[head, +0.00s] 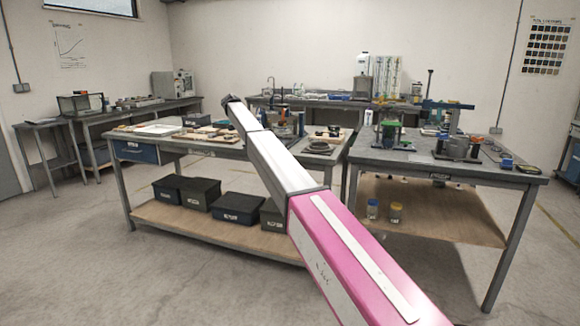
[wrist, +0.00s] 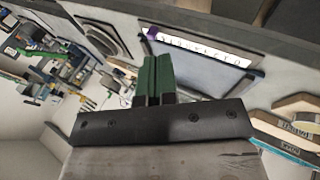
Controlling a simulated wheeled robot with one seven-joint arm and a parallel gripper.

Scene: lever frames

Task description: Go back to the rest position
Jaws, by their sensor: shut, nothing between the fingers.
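My gripper (wrist: 156,62) shows in the wrist view as two green fingers pressed together, with nothing between them. In the head view my pink and white arm reaches forward from the lower right, and its dark far end (head: 231,101) is in front of the left workbench (head: 232,153). The fingers are too small to make out there. I cannot tell the gap between fingers and tray.
The left bench carries a white tray (head: 158,129) and wooden boards (head: 208,135). Black bins (head: 199,193) sit on its lower shelf. A right workbench (head: 480,171) holds a green device (head: 390,131) and a blue-topped press (head: 447,105). The floor at the front left is clear.

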